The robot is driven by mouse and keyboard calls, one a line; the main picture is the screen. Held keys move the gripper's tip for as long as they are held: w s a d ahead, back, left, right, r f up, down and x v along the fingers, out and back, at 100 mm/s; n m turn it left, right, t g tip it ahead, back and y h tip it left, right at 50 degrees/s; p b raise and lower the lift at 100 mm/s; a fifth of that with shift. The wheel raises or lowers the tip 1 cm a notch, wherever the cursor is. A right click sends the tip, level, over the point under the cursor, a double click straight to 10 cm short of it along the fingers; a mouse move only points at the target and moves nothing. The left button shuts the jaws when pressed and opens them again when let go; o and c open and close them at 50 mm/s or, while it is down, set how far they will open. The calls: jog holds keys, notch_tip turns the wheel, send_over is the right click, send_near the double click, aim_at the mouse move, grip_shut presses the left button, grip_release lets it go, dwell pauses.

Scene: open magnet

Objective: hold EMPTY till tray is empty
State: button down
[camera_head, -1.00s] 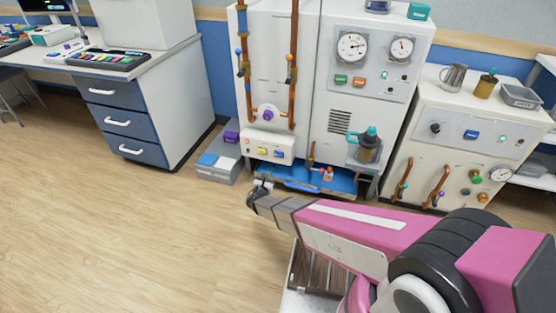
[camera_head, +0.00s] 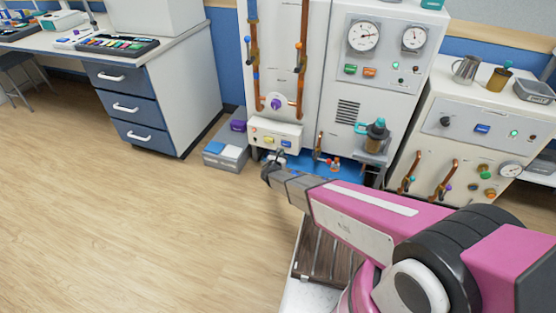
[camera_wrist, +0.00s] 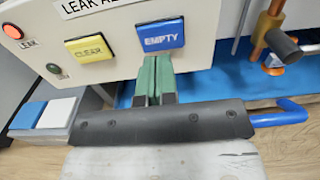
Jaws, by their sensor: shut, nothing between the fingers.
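The blue EMPTY button (camera_wrist: 160,36) is on the lower right of a white panel box, to the right of the yellow CLEAR button (camera_wrist: 88,50). My gripper (camera_wrist: 155,58) is shut and empty, its green fingers pointing up at the lower edge of EMPTY. I cannot tell whether the tips touch the button or whether it is pressed. In the head view my gripper (camera_head: 279,154) is just below the panel box (camera_head: 277,135). The blue tray (camera_wrist: 210,90) lies low under the cabinet, partly hidden by my gripper; its contents are not clear.
A red LEAK lamp (camera_wrist: 12,31) is at the panel's left. A copper pipe with a dark handle (camera_wrist: 282,45) is to the right. A grey bin with blue and white lids (camera_head: 226,152) stands left of the cabinet. The floor at left is clear.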

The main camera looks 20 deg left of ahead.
aim_at(284, 144)
jog(key=shift+w+d, duration=0.15)
jog(key=shift+w, duration=1.9)
jog(key=shift+w, duration=1.55)
dwell(0.4)
jog(key=s+a, duration=0.1)
jog(key=s, duration=1.5)
